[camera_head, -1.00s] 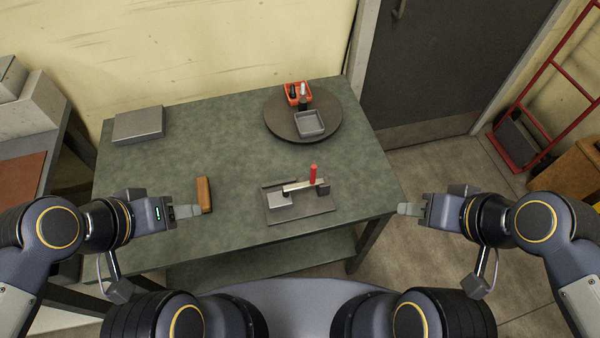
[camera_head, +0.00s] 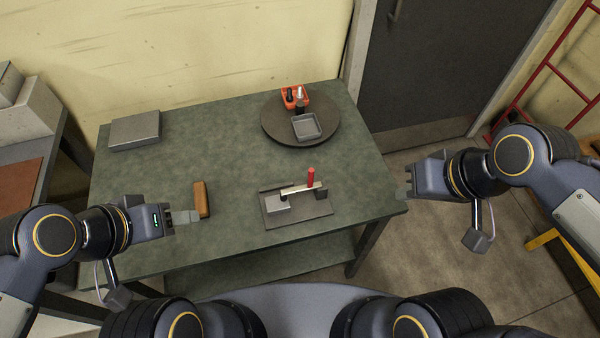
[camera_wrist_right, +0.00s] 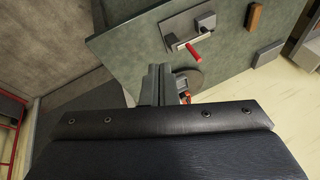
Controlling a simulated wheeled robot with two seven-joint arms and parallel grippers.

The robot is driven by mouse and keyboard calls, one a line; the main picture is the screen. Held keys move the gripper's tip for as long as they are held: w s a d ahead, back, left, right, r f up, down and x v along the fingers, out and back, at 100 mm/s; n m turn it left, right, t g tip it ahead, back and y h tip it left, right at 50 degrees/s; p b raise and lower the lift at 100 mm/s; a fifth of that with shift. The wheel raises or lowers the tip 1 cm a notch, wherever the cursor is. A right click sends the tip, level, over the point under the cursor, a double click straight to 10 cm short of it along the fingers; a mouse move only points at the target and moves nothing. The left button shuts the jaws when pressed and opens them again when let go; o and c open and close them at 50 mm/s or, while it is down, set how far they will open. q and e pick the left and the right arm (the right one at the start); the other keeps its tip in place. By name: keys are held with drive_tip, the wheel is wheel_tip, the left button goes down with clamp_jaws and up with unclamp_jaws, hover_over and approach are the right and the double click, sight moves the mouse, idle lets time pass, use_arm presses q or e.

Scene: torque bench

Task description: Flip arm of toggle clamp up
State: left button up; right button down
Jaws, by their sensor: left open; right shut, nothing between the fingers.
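The toggle clamp (camera_head: 303,189) sits on a grey base plate (camera_head: 308,212) near the bench's front right. Its light bar lies roughly level, and a red handle (camera_head: 311,177) stands up from it. In the right wrist view the clamp (camera_wrist_right: 183,42) and its red handle (camera_wrist_right: 201,56) show at the upper middle. My left gripper (camera_head: 196,216) is open, by the wooden block left of the clamp. My right gripper (camera_head: 404,192) is shut and empty at the bench's right edge, apart from the clamp. In the right wrist view its fingers (camera_wrist_right: 157,84) are together.
A wooden block (camera_head: 202,199) lies left of the clamp. A grey box (camera_head: 135,130) lies back left. The bench middle is clear.

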drive_tip(key=w+a+f+n+g+h+b, duration=0.1)
drive_tip(key=w+a+h, duration=0.3)
drive_tip(key=a, duration=0.8)
drive_tip(key=w+a+f+n+h, duration=0.2)
drive_tip(key=w+a, duration=0.4)
drive_tip(key=a, duration=0.7)
drive_tip(key=shift+a+f+n+g+h+b, duration=0.2)
drive_tip(key=shift+n+g+h+b, duration=0.2)
drive_tip(key=shift+n+h, duration=0.55)
drive_tip(key=shift+d+f, duration=0.1)
drive_tip(key=shift+d, duration=0.05)
drive_tip(key=x, duration=0.3)
drive_tip(key=d+p+x, duration=0.1)
drive_tip(key=x, duration=0.3)
drive_tip(key=w+d+r+x, duration=0.1)
drive_tip(key=x, duration=0.2)
drive_tip(key=shift+d+f+p, duration=0.15)
drive_tip(key=shift+f+p, duration=0.25)
drive_tip(key=shift+w+d+f, duration=0.1)
drive_tip(key=shift+w+d, duration=0.2)
drive_tip(key=shift+d, duration=0.25)
